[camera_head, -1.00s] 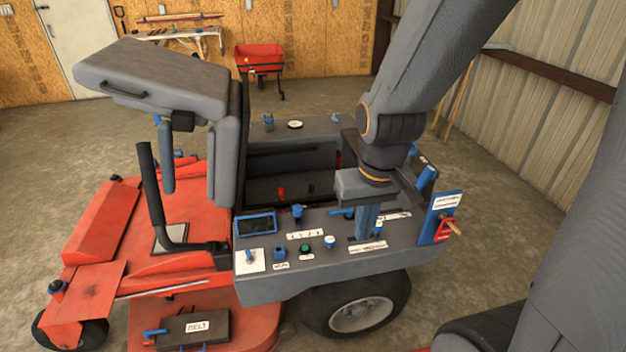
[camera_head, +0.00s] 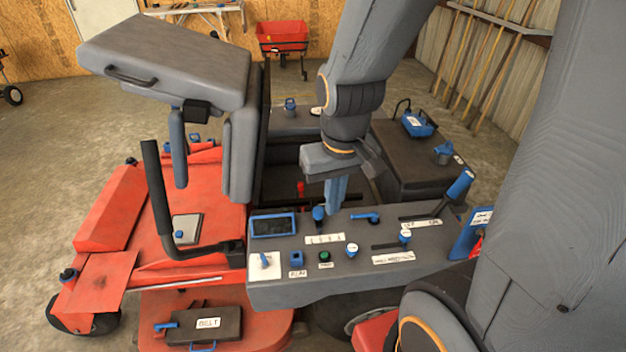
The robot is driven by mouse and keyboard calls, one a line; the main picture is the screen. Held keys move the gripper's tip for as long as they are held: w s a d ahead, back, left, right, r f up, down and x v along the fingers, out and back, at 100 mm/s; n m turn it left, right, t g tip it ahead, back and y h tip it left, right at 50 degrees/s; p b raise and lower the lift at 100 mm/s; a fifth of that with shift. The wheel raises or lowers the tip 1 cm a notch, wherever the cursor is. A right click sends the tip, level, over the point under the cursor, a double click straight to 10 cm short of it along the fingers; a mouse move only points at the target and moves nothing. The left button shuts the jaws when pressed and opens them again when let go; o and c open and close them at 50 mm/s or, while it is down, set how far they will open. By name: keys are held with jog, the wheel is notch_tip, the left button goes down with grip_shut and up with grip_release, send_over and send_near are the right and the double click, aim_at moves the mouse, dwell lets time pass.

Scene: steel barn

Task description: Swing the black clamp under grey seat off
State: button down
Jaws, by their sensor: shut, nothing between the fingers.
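The grey seat (camera_head: 165,58) stands high at the left of the red machine, with a dark handle on its near edge. A small black block, which looks like the clamp (camera_head: 197,112), sits under the seat's lower edge, above the grey hanging pads. My gripper (camera_head: 335,208) points down over the back edge of the grey control console, to the right of the seat and clamp and well apart from them. Its blue fingers are together and empty. Whether the fingertips touch the console cannot be told.
The console (camera_head: 330,290) carries a screen (camera_head: 273,225), several blue knobs and a green button. A black lever (camera_head: 160,205) rises below the seat. A dark box (camera_head: 420,160) lies right of my gripper. Open floor (camera_head: 50,150) shows left of the machine.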

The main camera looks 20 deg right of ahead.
jog(key=w+d+f+m+h+b, duration=0.1)
jog(key=w+d+f+b, duration=0.3)
jog(key=w+f+b, duration=0.4)
jog(key=w+d+f+m+t+h+b, duration=0.1)
jog(key=w+d+f+h+b, duration=0.2)
jog(key=w, duration=1.9)
jog(key=w+d+f+m+t+h+b, duration=0.1)
jog(key=w+d+f+b, duration=0.3)
jog(key=w+f+b, duration=0.9)
notch_tip(320, 180, down, 7)
jog(key=w+h, duration=0.1)
jog(key=w, duration=0.1)
jog(key=shift+w+d+f+m+h, duration=0.2)
jog(key=shift+w+d+m+h, duration=0.1)
jog(key=x, duration=1)
jog(key=shift+d+b, duration=0.1)
jog(key=shift+b, duration=0.35)
